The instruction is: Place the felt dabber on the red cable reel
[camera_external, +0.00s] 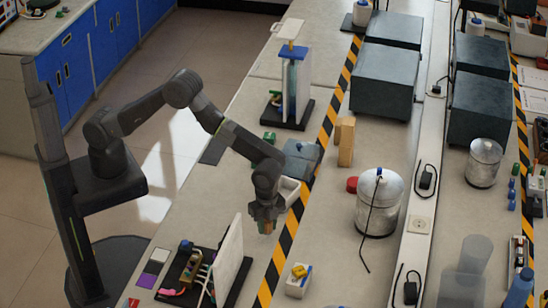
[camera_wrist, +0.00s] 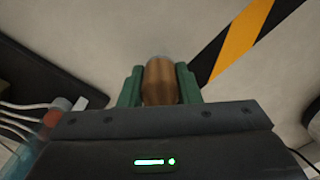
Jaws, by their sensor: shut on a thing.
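In the wrist view a brown, rounded cylinder with a greyish end, which looks like the felt dabber (camera_wrist: 160,82), sits between the green fingers of my gripper (camera_wrist: 160,88). In the external view my gripper (camera_external: 265,222) points down over the bench, left of the striped tape, shut on it; the dabber is small and hard to make out there. A small round red thing, likely the red cable reel (camera_external: 352,185), lies on the bench right of the tape, beside the metal canister. It is up and to the right of my gripper, well apart, and not seen in the wrist view.
The metal canister (camera_external: 380,203) with a dark cable stands right of the reel. A wooden block (camera_external: 346,142) is behind it. A white tray (camera_external: 289,190) is close behind my gripper. An upright white panel (camera_external: 229,262) stands in front. Bench between tape and canister is mostly clear.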

